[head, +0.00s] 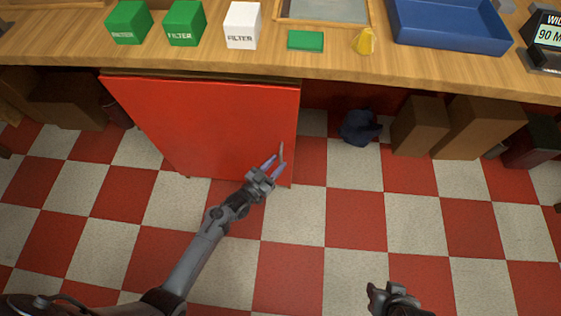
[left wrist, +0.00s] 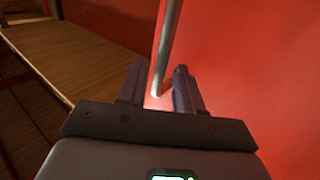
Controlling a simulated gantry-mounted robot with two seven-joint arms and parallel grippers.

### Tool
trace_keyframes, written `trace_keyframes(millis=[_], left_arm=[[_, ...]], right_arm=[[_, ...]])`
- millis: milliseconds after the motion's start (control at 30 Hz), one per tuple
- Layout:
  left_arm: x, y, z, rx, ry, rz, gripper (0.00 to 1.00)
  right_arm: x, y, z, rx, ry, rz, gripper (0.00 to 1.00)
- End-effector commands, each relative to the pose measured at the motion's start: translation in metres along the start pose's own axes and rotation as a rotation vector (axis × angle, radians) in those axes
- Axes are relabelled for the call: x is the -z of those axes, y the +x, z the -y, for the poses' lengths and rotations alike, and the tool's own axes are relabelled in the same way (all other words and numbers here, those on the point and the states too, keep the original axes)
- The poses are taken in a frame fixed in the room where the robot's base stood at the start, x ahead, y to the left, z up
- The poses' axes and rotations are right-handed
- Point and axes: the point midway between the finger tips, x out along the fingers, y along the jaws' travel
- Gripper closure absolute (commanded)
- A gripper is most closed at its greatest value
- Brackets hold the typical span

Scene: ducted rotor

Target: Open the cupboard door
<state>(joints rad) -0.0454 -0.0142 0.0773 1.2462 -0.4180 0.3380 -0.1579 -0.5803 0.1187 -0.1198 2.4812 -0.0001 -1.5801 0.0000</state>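The red cupboard door (head: 205,120) hangs below the wooden counter and looks shut or nearly so. Its slim metal handle (head: 282,153) is upright near the door's right edge. My left gripper (head: 275,163) is at the handle, in front of the door.
The counter (head: 200,60) bears green and white filter boxes (head: 184,23), a blue tray (head: 450,25) and a yellow piece (head: 364,41). Cardboard boxes (head: 420,125) and a dark bundle (head: 360,127) stand under it to the right. The checkered floor (head: 320,230) before the door is clear.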

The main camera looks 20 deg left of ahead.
Motion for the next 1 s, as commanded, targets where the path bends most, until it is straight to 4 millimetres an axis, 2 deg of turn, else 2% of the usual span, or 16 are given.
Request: trace_keyframes(millis=[33, 233, 600, 633, 867, 1000], left_arm=[[-0.003, 0.007, 0.0, 0.001, 0.0, -0.002, 0.65], [-0.001, 0.024, 0.0, 0.001, 0.0, 0.0, 0.65], [0.0, 0.028, 0.0, 0.0, 0.0, 0.001, 0.65], [0.0, 0.028, 0.0, 0.0, 0.0, 0.001, 0.66], [0.0, 0.028, 0.0, 0.0, 0.0, 0.0, 1.0], [0.0, 0.028, 0.0, 0.0, 0.0, 0.001, 1.0]], right_arm=[[-0.002, 0.006, 0.0, 0.0, 0.0, 0.0, 0.57], [-0.004, 0.013, 0.0, 0.0, 0.0, 0.001, 0.57], [-0.005, 0.014, 0.0, -0.002, -0.003, 0.002, 0.57], [-0.005, 0.014, 0.0, -0.002, -0.003, 0.002, 0.57], [-0.005, 0.014, 0.0, -0.002, -0.003, 0.002, 0.57], [-0.005, 0.014, 0.0, -0.002, -0.003, 0.002, 0.57]])
